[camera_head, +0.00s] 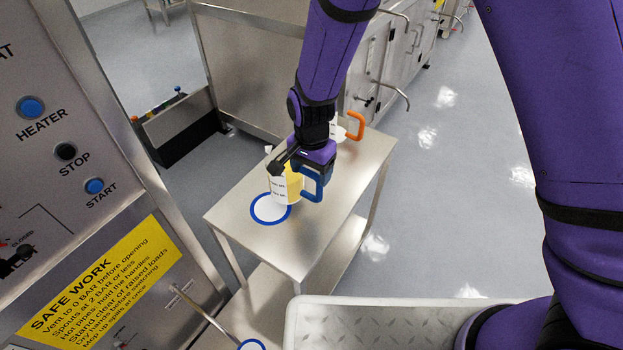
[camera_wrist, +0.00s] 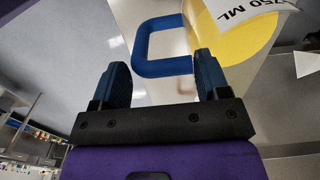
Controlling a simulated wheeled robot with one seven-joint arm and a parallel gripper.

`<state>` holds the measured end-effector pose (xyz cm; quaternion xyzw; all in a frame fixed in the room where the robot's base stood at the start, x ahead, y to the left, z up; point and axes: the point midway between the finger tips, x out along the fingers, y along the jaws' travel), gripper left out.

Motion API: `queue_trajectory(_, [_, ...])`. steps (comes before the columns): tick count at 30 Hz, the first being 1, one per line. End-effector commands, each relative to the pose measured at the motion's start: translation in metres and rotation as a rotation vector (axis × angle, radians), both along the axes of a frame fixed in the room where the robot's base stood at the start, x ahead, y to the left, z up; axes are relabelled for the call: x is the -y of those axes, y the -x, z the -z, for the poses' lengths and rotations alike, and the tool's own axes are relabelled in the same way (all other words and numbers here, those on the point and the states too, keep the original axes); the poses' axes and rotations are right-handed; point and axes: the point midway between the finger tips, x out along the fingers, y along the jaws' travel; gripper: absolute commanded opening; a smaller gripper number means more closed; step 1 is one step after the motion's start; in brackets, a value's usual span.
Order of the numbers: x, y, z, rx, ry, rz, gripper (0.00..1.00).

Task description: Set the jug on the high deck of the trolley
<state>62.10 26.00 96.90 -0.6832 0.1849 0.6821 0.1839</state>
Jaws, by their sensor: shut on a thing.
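The jug (camera_head: 287,190) has a white and yellow body with dark print and a blue handle (camera_head: 312,186). My gripper (camera_head: 304,172) is shut on the blue handle from above. In the wrist view the handle (camera_wrist: 142,50) lies at the fingertips of my gripper (camera_wrist: 163,75), and the jug's yellow side (camera_wrist: 235,28) shows beyond. The jug looks upright over the trolley's high deck (camera_head: 240,205), covering part of a blue-ringed white disc (camera_head: 264,212). I cannot tell whether its base touches the deck.
A second jug with an orange handle (camera_head: 357,124) stands at the deck's far end, partly hidden by my arm. The trolley's low deck (camera_head: 290,285) lies below, with another blue ring (camera_head: 252,345). A control panel (camera_head: 60,120) rises at left. Open floor (camera_head: 450,180) lies right.

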Motion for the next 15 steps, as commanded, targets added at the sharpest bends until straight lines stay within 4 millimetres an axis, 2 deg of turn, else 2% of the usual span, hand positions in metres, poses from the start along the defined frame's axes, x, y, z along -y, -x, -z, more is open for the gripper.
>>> queue_trajectory(3, [0.001, 0.001, 0.02, -0.004, 0.002, 0.001, 0.28])
queue_trajectory(6, [0.001, 0.0, 0.032, -0.002, 0.002, 0.002, 0.28])
queue_trajectory(15, [0.0, 0.0, 0.035, 0.0, 0.0, 0.001, 0.28])
